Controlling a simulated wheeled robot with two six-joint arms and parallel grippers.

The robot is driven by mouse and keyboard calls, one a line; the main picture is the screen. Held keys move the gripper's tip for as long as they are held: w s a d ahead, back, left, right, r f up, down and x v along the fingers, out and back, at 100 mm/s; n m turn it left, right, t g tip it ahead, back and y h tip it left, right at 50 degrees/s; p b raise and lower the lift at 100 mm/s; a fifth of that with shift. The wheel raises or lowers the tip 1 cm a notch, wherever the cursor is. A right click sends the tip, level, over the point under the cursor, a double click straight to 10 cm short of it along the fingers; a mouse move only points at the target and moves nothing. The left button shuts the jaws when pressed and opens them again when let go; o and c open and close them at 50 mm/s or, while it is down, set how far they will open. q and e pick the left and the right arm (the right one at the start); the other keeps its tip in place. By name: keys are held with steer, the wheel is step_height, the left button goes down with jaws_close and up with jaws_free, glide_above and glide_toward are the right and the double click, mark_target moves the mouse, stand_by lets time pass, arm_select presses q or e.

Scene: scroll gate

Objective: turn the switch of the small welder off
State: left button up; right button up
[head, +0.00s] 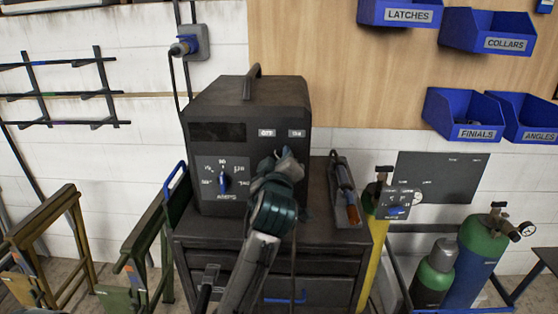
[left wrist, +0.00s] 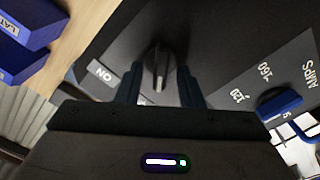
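The small welder (head: 217,105) is a dark box with a top handle, standing on a dark drawer cabinet. Its front has small white labels above my left gripper (head: 285,162), and the gripper hides the switch there. In the left wrist view, the dark switch knob (left wrist: 157,68) stands between the two fingertips of my left gripper (left wrist: 159,85). The fingers are open, one on each side, with a visible gap to the knob. An ON label (left wrist: 103,72) shows beside the left finger. Which way the knob points is unclear. My right gripper is not in view.
A blue amps dial (head: 223,180) is left of the gripper on the welder front; it also shows in the left wrist view (left wrist: 280,103). A tool holder (head: 345,190) and gas cylinders (head: 470,265) stand to the right. Blue bins (head: 485,30) hang above.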

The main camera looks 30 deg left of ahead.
arm_select(q)
steer(key=shift+s, duration=0.1)
